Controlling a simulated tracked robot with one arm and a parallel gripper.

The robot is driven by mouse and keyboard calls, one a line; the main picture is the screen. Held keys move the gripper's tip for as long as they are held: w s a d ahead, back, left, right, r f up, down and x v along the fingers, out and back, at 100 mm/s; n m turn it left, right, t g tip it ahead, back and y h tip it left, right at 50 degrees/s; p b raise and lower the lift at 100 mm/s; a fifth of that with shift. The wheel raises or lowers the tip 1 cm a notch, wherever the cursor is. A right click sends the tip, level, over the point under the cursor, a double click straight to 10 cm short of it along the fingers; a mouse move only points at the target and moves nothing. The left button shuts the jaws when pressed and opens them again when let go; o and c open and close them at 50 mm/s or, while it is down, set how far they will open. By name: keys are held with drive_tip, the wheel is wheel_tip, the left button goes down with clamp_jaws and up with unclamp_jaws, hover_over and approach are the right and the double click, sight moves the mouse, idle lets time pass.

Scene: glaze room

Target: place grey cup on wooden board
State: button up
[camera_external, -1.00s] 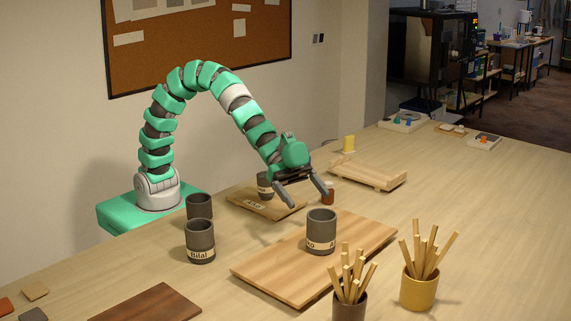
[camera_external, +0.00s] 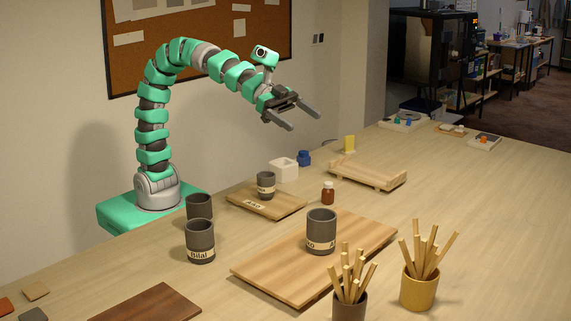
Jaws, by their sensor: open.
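A dark grey cup (camera_external: 321,226) with a lettered band stands upright on the large wooden board (camera_external: 275,279). A smaller grey cup (camera_external: 266,180) stands on a small wooden board (camera_external: 285,209), which has a label at its front. A grey cup marked "Bilal" (camera_external: 200,237) and another grey cup (camera_external: 199,206) behind it stand on the table. My gripper (camera_external: 305,121) is open and empty, raised well above the table, up and to the right of the cup on the small board, touching nothing.
Behind the small board are a white square block (camera_external: 284,169) and a blue piece (camera_external: 304,158). A brown bottle (camera_external: 328,193) stands between the boards. A wooden rack (camera_external: 368,176) is further right. Pots of sticks (camera_external: 419,289) stand at the front right.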

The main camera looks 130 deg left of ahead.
drive_tip(key=s+d+r, duration=0.2)
drive_tip(key=s+r, duration=0.6)
drive_tip(key=r, duration=0.2)
drive_tip(key=s+d+r+t, duration=0.1)
drive_tip(key=s+d+r, duration=0.2)
drive_tip(key=s+r, duration=0.6)
drive_tip(key=shift+d+r+n+t, duration=0.2)
drive_tip(key=shift+r+n+t, duration=0.15)
drive_tip(key=shift+r, duration=0.3)
